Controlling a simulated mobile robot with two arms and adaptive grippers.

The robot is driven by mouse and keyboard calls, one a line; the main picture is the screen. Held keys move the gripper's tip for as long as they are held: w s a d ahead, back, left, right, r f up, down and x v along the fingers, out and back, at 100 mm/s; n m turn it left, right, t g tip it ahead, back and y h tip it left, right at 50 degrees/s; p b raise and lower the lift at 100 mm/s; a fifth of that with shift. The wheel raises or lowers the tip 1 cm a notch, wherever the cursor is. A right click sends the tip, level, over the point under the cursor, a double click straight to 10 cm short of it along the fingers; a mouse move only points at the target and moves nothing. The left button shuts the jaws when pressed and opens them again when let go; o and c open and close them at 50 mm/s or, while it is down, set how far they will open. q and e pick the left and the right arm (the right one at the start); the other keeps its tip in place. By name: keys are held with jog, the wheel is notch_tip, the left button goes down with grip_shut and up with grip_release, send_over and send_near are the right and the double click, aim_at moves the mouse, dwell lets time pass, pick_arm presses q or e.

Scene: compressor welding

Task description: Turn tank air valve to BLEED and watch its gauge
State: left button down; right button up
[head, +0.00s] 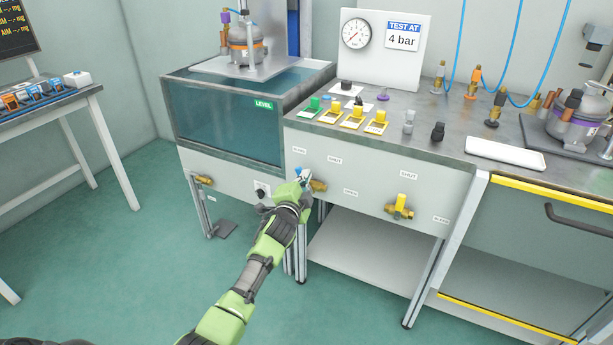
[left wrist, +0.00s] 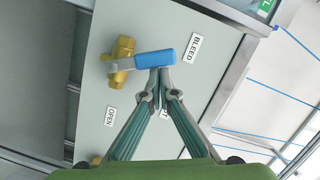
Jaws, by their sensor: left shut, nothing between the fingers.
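The tank air valve's brass body (head: 319,186) is on the light front panel below the bench top, and also shows in the left wrist view (left wrist: 122,62). Its blue handle (left wrist: 152,59) points toward the BLEED label (left wrist: 195,47). The OPEN label (left wrist: 111,116) is clear; another label is partly hidden behind my fingers. My left gripper (left wrist: 160,76) is shut and empty, its fingertips at the handle's side, apparently touching it. In the head view my left gripper (head: 304,181) covers part of the valve. The round gauge (head: 356,33) is on the white board; its reading is too small to tell.
The water tank (head: 225,118) stands left of the panel. A yellow-handled valve (head: 400,207) is further right on the panel. Coloured tags and fittings, a white pad (head: 505,153) and a compressor (head: 580,118) stand on the bench. Floor in front is clear.

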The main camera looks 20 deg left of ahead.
pick_arm(q)
jog(key=shift+a, duration=0.1)
dwell(0.3)
jog(key=v, duration=1.2)
jog(key=shift+f, duration=0.1)
dwell(0.5)
